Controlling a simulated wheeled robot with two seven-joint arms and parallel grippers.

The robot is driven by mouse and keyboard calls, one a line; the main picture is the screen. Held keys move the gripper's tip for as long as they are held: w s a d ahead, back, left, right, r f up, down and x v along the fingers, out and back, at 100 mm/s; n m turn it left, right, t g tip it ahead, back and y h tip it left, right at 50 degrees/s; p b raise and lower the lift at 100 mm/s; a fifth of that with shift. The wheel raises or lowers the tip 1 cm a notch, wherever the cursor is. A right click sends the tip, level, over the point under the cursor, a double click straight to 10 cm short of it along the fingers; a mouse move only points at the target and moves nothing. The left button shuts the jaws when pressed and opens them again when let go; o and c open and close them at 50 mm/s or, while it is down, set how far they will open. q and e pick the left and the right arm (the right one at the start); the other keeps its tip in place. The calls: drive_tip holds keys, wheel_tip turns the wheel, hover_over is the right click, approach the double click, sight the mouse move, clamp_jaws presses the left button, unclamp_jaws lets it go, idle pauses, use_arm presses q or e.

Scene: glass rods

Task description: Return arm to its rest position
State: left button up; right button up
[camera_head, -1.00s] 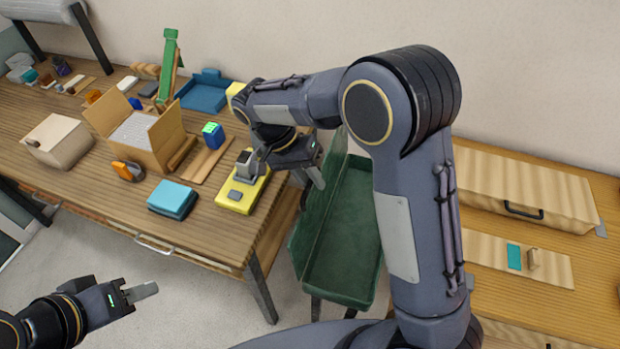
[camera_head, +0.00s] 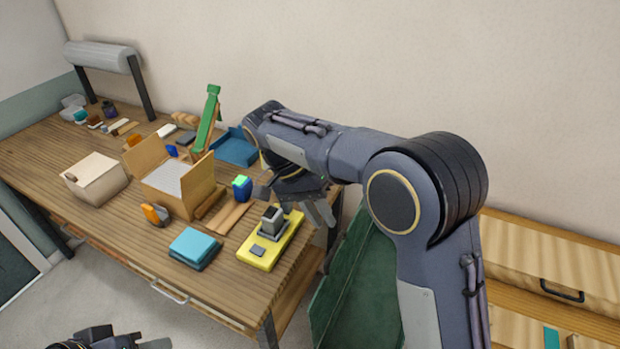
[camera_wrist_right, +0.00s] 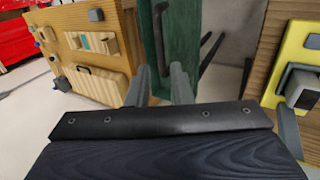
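My right arm (camera_head: 435,230) reaches in from the lower right and bends over to the left. Its gripper (camera_head: 323,215) hangs above the right end of the workbench, just right of the yellow device with a grey block on it (camera_head: 262,252). In the right wrist view the two fingers (camera_wrist_right: 163,86) stand apart with nothing between them. My left gripper (camera_head: 128,342) is cut off by the bottom edge of the head view, so its fingers barely show.
The wooden workbench (camera_head: 110,225) carries an open box (camera_head: 168,202), a teal block (camera_head: 194,247) and a blue tray (camera_head: 236,150). A wooden cabinet (camera_head: 550,268) is at right.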

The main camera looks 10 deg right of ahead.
drive_tip(key=s+d+n+t+y+b, duration=0.25)
drive_tip(key=s+d+y, duration=0.35)
drive_tip(key=s+d, duration=0.3)
drive_tip(key=s+d+f+n+t+y, duration=0.1)
drive_tip(key=s+f+t, duration=0.1)
drive_tip(key=s, duration=0.4)
drive_tip(key=s+d+f+n+t+y, duration=0.1)
drive_tip(key=s+f+n+t, duration=0.1)
drive_tip(key=s+t, duration=0.2)
drive_tip(key=s, duration=0.3)
drive_tip(key=shift+t+y+b, duration=0.3)
drive_tip(key=shift+t+y, duration=0.05)
drive_tip(key=shift+y, duration=0.05)
